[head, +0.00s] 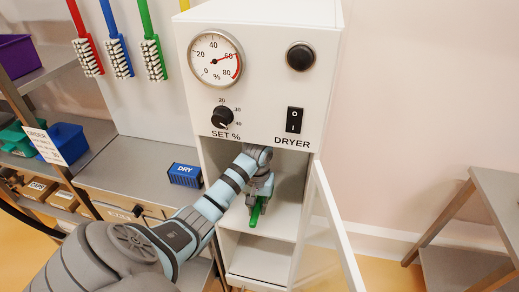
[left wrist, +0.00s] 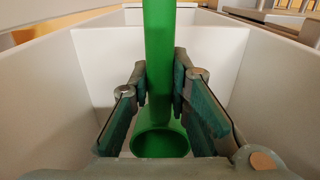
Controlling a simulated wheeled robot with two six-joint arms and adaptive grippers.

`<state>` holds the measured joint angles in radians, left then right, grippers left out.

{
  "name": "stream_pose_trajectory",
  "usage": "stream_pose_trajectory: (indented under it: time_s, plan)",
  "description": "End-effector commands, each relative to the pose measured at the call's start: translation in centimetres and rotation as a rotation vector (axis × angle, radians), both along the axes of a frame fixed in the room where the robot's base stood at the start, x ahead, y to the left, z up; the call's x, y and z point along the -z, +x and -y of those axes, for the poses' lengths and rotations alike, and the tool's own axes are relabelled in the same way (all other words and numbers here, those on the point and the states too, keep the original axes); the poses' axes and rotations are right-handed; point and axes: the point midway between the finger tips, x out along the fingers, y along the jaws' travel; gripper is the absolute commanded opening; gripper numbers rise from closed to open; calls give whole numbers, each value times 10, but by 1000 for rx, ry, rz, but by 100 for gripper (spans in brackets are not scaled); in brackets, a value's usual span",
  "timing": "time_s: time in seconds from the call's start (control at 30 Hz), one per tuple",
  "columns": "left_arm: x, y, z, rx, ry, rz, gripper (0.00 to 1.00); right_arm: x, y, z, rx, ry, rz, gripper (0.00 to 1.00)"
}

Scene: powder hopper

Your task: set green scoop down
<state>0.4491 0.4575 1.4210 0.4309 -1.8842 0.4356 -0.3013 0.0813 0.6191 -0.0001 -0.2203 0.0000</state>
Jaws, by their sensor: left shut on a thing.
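The green scoop (head: 255,215) is inside the open compartment of the white dryer cabinet (head: 300,85). My left gripper (head: 259,200) reaches into this compartment and is shut on the scoop's handle. In the left wrist view, the green scoop (left wrist: 159,40) runs upright between the two fingers of my left gripper (left wrist: 163,85). Its round end (left wrist: 160,142) shows near the bottom of that picture. Pale walls surround it there. Whether the scoop touches the compartment floor is hard to tell. My right gripper is not in view.
The cabinet's door (head: 335,235) stands open at the right of the compartment. A blue box marked DRY (head: 185,175) stands on the grey counter (head: 125,160) to the left. Colored brushes (head: 120,58) hang on the wall. A metal table (head: 490,200) is at the right.

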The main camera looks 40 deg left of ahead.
Motion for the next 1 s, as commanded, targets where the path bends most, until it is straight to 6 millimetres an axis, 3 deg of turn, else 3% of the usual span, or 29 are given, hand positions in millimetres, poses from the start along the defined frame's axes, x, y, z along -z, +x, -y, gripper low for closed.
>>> stream_pose_trajectory:
  time_s: [0.1, 0.5, 0.8, 0.83, 0.93, 1.0]
  plan:
    - [5, 17, -8, 0, -2, -2, 0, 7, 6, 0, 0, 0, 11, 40]
    - [70, 17, -8, 2, 0, -2, 0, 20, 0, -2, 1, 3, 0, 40]
    - [72, 19, -9, 3, 1, 0, 0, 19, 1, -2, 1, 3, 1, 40]
    - [72, 19, -9, 3, 1, 0, 18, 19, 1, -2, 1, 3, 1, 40]
    - [72, 19, -9, 3, 1, 0, 34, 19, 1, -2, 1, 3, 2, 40]
    - [72, 19, -9, 4, 1, 0, 37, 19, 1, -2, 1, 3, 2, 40]
